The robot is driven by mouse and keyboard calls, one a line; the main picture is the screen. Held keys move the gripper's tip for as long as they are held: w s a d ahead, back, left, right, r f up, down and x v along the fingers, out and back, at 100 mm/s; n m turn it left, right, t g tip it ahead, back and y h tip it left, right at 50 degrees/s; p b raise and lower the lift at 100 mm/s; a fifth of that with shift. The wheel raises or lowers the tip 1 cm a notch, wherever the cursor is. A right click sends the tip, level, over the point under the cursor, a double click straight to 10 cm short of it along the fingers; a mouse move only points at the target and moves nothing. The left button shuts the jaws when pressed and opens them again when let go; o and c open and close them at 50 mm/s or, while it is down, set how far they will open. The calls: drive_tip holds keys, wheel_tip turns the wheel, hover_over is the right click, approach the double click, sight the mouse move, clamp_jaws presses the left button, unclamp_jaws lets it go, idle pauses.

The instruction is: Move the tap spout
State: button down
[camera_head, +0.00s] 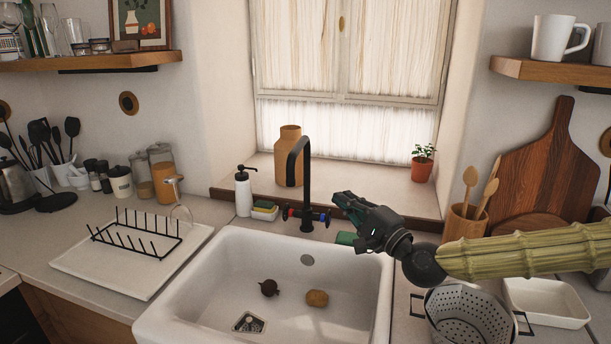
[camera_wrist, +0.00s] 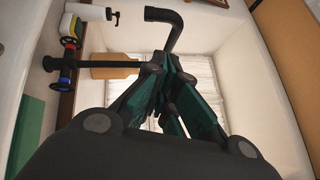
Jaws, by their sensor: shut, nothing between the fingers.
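The tap spout (camera_head: 306,180) is a black, hooked tube rising behind the white sink (camera_head: 217,309), with its curved end toward the left in the head view. Blue and red marked handles (camera_head: 288,213) sit at its base. In the wrist view the spout (camera_wrist: 168,32) lies sideways, its bend beyond the fingers. My gripper (camera_head: 339,200) is shut and empty, to the right of the spout and apart from it in the head view. Its dark green fingers also show in the wrist view (camera_wrist: 172,85), where they hide part of the background.
A soap bottle (camera_head: 243,191) and sponges (camera_head: 264,210) stand left of the tap. A wooden vase (camera_head: 288,158) is behind it on the sill. A colander (camera_head: 468,316) and utensil pot (camera_head: 464,222) are at right. Two small round items lie in the sink.

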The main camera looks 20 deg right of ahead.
drive_tip(key=a+p+x, duration=0.2)
drive_tip(key=p+x, duration=0.2)
drive_tip(key=x, duration=0.8)
drive_tip(key=shift+s+r, duration=0.35)
idle(0.4)
drive_tip(key=shift+w+a+b, duration=0.25)
drive_tip(key=shift+a+b, duration=0.45)
drive_tip(key=shift+b, duration=0.05)
